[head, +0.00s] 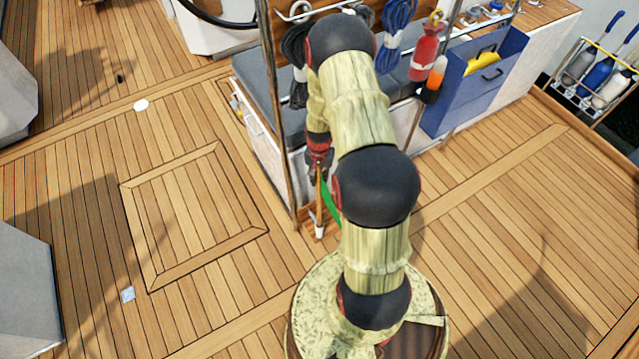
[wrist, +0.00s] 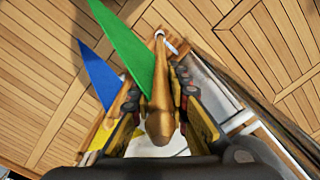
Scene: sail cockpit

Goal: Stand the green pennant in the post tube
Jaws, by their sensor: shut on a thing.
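The green pennant (wrist: 130,50) is a green triangle on a wooden staff (wrist: 159,85). In the wrist view my gripper (wrist: 160,115) is shut on the staff, with its rounded near end between the fingers. In the head view my gripper (head: 319,168) points down beside the bench, and the pennant (head: 330,208) hangs below it, partly hidden by my arm. A small white tube-like end (head: 319,230) shows under the staff; a white ring (wrist: 160,33) shows at the staff's far end in the wrist view. I cannot tell whether the staff is inside it.
A blue pennant (wrist: 98,75) and a yellow one (wrist: 97,138) show left of my gripper in the wrist view. A metal pole (head: 275,110) and the cushioned bench (head: 256,85) stand close to my arm. The teak deck (head: 90,190) is mostly clear on the left.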

